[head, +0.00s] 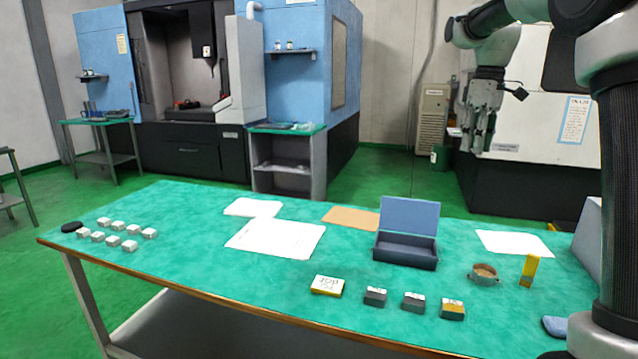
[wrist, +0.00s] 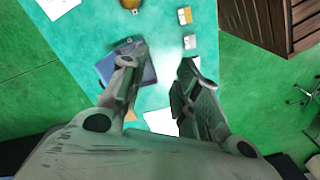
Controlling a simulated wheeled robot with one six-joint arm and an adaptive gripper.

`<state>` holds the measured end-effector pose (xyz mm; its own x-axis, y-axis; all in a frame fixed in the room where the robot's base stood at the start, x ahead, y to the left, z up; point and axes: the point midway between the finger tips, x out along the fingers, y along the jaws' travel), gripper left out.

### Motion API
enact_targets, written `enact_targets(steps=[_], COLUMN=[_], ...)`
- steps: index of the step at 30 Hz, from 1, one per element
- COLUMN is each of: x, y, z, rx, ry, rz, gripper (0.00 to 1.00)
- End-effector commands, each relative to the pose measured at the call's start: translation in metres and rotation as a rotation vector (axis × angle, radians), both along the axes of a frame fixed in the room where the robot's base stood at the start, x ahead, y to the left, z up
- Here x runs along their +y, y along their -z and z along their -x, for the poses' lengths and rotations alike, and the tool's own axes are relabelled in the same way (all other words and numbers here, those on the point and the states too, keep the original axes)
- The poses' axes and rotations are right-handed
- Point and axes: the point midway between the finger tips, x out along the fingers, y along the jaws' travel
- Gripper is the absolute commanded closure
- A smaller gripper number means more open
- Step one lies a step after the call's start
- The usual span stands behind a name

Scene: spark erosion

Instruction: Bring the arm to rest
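My arm is raised at the upper right of the head view. My gripper (head: 474,143) hangs from it with its fingers pointing down, high above the far right part of the table. In the wrist view my gripper (wrist: 161,62) has its two fingers apart with nothing between them. The green-topped table (head: 190,222) lies below, and nothing on it appears to touch the fingers.
An open blue box (head: 405,250) stands on the table. In front are several small blocks, including a yellow-and-white one (head: 327,286). A round tin (head: 484,274) and a yellow upright piece (head: 529,270) stand right. White cubes (head: 118,226) sit left. Machines stand behind.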

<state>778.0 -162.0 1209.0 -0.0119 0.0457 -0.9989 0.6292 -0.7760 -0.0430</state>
Motion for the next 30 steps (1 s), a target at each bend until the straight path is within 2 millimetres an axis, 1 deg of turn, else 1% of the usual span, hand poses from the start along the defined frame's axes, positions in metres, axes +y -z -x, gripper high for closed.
enact_targets(steps=[1,2,3,5,6,7,8,9,11,12,15,18,21,24,30], x=[0.002,0.003,0.005,0.007,0.008,0.009,0.009,0.010,0.011,0.012,0.013,0.013,0.013,0.013,0.013], y=[-0.010,-0.013,-0.016,-0.017,-0.015,-0.014,-0.011,-0.005,0.006,0.014,0.039,0.062,0.079,0.087,0.089], z=[0.028,0.044,0.064,0.096,0.118,0.134,0.150,0.171,0.202,0.222,0.263,0.293,0.310,0.317,0.318], rx=[-0.029,-0.046,-0.070,-0.105,-0.128,-0.145,-0.162,-0.185,-0.220,-0.242,-0.290,-0.325,-0.346,-0.356,-0.356], ry=[0.047,0.081,0.126,0.192,0.237,0.270,0.303,0.345,0.411,0.452,0.544,0.616,0.660,0.682,0.687], rz=[0.005,0.007,0.009,0.009,0.007,0.005,0.003,-0.003,-0.012,-0.020,-0.041,-0.060,-0.074,-0.082,-0.083], gripper=[0.68,0.68,0.68,0.68,0.68,0.68,0.68,0.68,0.68,0.68,0.68,0.68,0.68,0.68,0.68])
